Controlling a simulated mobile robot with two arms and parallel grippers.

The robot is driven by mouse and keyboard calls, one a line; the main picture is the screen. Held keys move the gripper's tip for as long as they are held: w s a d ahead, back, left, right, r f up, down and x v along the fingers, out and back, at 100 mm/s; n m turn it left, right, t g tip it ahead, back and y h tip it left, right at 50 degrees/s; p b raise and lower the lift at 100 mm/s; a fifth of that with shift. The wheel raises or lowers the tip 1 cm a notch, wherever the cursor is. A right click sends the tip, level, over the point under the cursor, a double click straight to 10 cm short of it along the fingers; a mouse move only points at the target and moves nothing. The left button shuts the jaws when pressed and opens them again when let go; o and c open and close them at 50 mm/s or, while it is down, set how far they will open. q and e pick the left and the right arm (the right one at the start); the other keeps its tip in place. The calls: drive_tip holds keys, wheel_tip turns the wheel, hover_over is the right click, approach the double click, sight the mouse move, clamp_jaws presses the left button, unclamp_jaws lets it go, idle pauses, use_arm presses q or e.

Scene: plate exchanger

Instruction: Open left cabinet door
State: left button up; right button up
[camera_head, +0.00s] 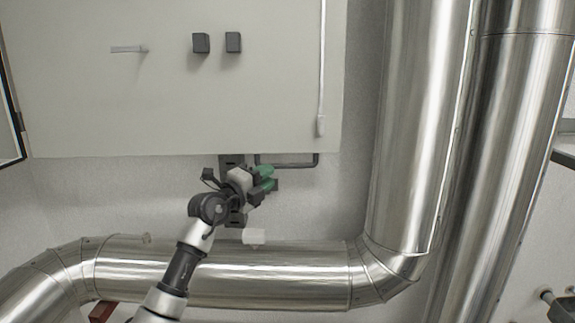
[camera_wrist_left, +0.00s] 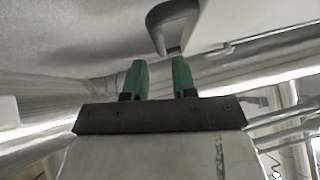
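A pale cabinet (camera_head: 120,95) fills the upper left of the head view. Two small dark blocks (camera_head: 217,43) stick out from its front, side by side. I cannot tell its door seams. My left gripper (camera_head: 267,178) has green fingertips and is just below the cabinet's bottom edge. In the left wrist view its fingers (camera_wrist_left: 159,78) are apart with nothing between them. A dark bent handle-like bar (camera_head: 300,164) is beside the fingertips under the cabinet. A dark curved bar (camera_wrist_left: 170,25) also shows beyond the fingertips in the wrist view. My right gripper is not seen.
A shiny metal duct (camera_head: 300,283) runs below the cabinet beneath my left arm. Thick vertical pipes (camera_head: 425,120) stand to the right. A thin white conduit (camera_head: 321,70) runs down the cabinet's right part. A dark-edged panel (camera_head: 8,125) is at the left edge.

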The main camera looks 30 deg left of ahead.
sight(283, 166)
use_arm(q)
drive_tip(key=x, duration=0.6)
drive_tip(key=shift+w+d+p, duration=0.1)
drive_tip(key=shift+w+p, duration=0.15)
drive_tip(key=shift+p, duration=0.15)
clamp_jaws()
